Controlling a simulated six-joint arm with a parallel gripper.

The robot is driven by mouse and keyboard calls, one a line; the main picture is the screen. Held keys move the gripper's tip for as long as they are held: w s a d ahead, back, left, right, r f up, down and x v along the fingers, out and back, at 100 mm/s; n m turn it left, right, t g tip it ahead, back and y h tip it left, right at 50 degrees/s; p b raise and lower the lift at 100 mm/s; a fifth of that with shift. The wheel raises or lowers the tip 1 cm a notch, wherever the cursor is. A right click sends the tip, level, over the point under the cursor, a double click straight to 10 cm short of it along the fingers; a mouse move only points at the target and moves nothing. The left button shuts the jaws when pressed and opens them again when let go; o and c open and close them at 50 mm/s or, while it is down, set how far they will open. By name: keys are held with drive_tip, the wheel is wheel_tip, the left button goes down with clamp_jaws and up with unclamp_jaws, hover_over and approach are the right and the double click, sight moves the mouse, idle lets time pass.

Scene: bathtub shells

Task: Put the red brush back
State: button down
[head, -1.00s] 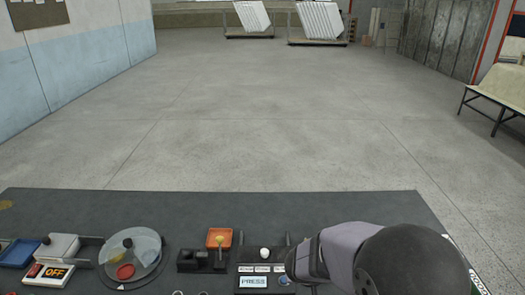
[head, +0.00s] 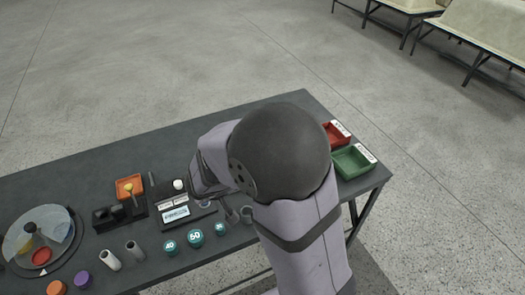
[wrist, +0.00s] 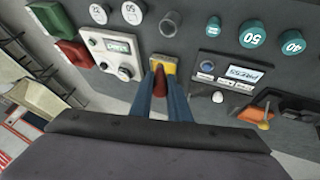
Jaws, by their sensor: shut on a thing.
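The red brush (wrist: 159,86) is between the two blue fingers of my gripper (wrist: 162,82) in the wrist view. Its yellow end (wrist: 164,64) points away from my wrist, toward the table. My gripper is shut on it. Whether the yellow end touches the table cannot be told. In the head view my arm hides both the fingers and the brush. A grey open-topped holder (wrist: 170,23) stands a little beyond the brush in the wrist view. Two grey cylinders also stand near the table's front in the head view, a pale one (head: 110,260) and a darker one (head: 135,250).
A white panel with dials (wrist: 112,50) is close beside the gripper. A press unit (wrist: 232,69) is on its other side. Teal weights (head: 195,238) stand along the front. Green (head: 352,163) and red (head: 336,134) trays sit at the right end. The back strip of table is bare.

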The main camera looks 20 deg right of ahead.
drive_tip(key=shift+d+f+g, duration=0.2)
drive_tip(key=shift+d+g, duration=0.1)
drive_tip(key=shift+d, duration=0.25)
drive_tip(key=w+d+f+m+g+b, duration=0.2)
drive_tip(key=d+m, duration=0.3)
drive_tip(key=d, duration=0.2)
drive_tip(key=w+d+f+m+g+b, duration=0.1)
drive_tip(key=d+f+m+g+b, duration=0.15)
drive_tip(key=d+m, duration=0.3)
drive_tip(key=s+a+r+m+y, duration=0.1)
drive_tip(key=a+r+m+y, duration=0.2)
drive_tip(key=a+m, duration=0.4)
drive_tip(key=shift+s+a+y, duration=0.15)
drive_tip(key=shift+a+y, duration=0.35)
drive_tip(key=shift+a, duration=0.4)
wheel_tip(320, 180, down, 10)
drive_tip(key=p, duration=0.3)
drive_tip(key=shift+m+g, duration=0.25)
